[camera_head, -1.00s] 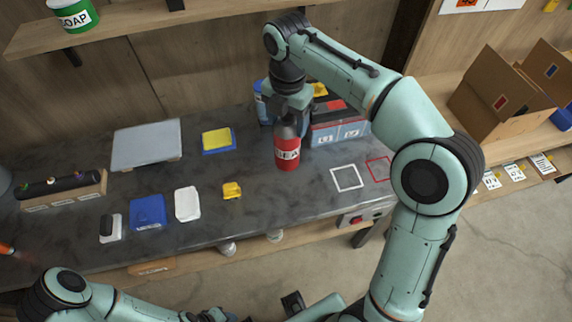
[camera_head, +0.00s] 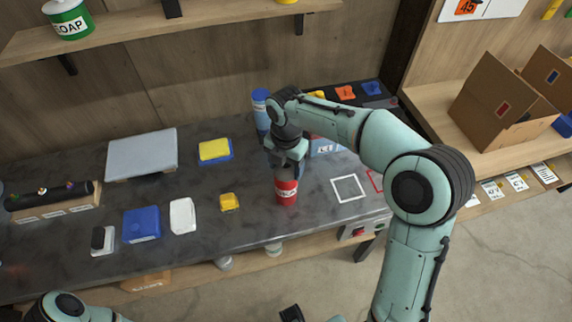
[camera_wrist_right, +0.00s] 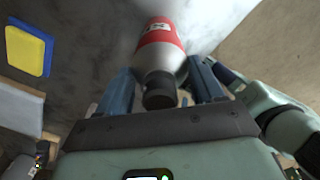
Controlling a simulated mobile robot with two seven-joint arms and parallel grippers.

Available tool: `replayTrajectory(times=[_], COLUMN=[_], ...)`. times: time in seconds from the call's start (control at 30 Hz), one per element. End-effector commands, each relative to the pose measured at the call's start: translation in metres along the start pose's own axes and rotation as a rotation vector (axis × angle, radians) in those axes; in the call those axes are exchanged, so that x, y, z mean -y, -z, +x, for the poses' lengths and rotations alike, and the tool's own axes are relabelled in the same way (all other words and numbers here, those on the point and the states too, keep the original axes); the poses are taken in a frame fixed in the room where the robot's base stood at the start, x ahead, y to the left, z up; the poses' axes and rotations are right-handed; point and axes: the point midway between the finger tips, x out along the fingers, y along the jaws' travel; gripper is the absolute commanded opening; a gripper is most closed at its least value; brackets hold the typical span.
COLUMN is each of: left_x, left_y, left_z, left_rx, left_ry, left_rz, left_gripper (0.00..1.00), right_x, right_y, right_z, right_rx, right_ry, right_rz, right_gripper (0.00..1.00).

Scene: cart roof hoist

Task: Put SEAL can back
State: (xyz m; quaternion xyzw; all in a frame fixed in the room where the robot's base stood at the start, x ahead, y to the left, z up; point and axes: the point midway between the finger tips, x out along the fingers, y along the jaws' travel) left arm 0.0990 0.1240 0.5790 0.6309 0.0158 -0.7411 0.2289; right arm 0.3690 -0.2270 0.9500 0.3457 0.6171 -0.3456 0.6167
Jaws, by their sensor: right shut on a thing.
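The SEAL can (camera_head: 287,190) is red with a white label and a grey, dark-capped top. My right gripper (camera_head: 289,157) is shut on its upper part, from above, over the front part of the dark counter. The can is about upright in the head view; I cannot tell whether its base touches the counter. In the right wrist view the can (camera_wrist_right: 160,55) lies between the two blue fingers of the right gripper (camera_wrist_right: 163,88). The white square outline (camera_head: 349,188) on the counter, right of the can, is empty. My left gripper is out of view.
A yellow block (camera_head: 229,202) lies left of the can. A blue can (camera_head: 261,108) stands behind the right gripper, with a bin (camera_head: 325,147) beside it. A red outline (camera_head: 376,180) is partly hidden by my right arm. The green SOAP can (camera_head: 69,19) stands on the shelf.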

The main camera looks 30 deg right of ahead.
Motion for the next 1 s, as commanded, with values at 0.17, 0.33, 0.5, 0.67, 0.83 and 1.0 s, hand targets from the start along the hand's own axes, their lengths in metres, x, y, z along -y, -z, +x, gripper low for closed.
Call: replayTrajectory(times=[0.17, 0.33, 0.5, 0.67, 0.83, 1.0], left_x=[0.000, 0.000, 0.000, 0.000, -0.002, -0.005], left_y=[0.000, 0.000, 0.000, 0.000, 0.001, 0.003], left_z=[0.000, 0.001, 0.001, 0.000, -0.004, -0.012], left_rx=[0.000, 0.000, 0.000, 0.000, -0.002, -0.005], left_ry=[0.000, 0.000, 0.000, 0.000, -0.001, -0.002], left_rz=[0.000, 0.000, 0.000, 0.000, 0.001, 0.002], left_gripper=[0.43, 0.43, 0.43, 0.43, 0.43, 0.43], right_x=[0.000, 0.000, 0.000, 0.000, -0.001, -0.002], right_y=[0.000, 0.000, 0.000, 0.000, -0.001, -0.001], right_z=[0.000, 0.003, 0.003, 0.000, -0.020, -0.059], right_rx=[0.001, 0.000, 0.000, 0.001, 0.002, 0.004], right_ry=[-0.001, 0.000, 0.000, 0.000, -0.003, -0.006], right_rz=[0.000, 0.000, 0.000, 0.000, 0.000, 0.001], right_gripper=[0.00, 0.93, 0.93, 0.93, 0.93, 0.93])
